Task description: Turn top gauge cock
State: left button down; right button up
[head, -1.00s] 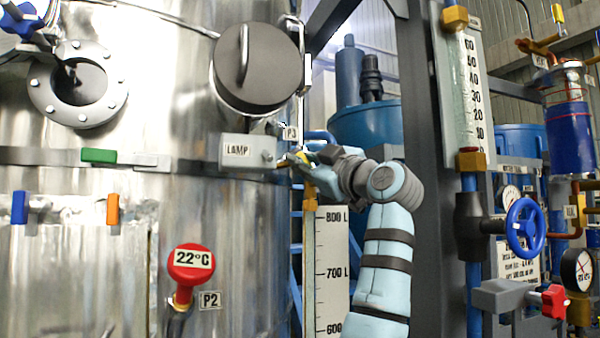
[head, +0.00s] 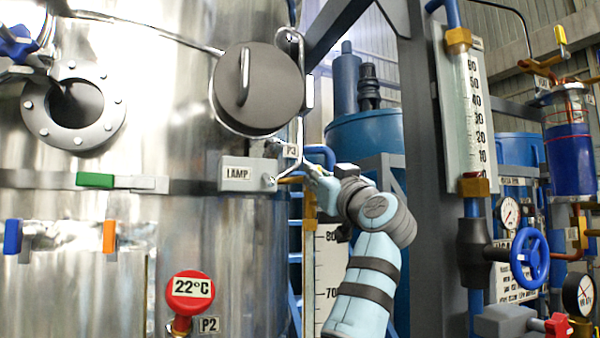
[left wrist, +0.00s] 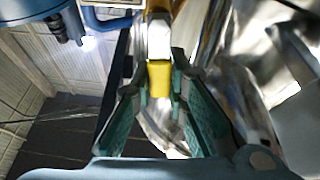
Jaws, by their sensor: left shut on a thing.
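The sight gauge with its white litre scale (head: 326,285) stands right of the steel vessel. At its top is the brass-coloured gauge cock fitting (head: 310,206), partly hidden by my left gripper. My left gripper (head: 314,174) is at this cock, its arm rising from below. In the left wrist view, the yellow cock handle (left wrist: 159,79) lies between the green-padded fingers of my left gripper (left wrist: 160,93), which are shut on it. My right gripper is not in view.
A round dark lid (head: 259,88) is above. A dark upright beam (head: 425,170) stands to the right, with a blue tank (head: 365,135) behind.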

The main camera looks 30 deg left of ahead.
pick_arm(q)
jog(key=shift+f, duration=0.1)
jog(key=c, duration=1.6)
grip_release()
jog(key=shift+w, duration=0.15)
jog(key=shift+o, duration=0.2)
jog(key=shift+a, duration=0.1)
jog(key=v, duration=1.2)
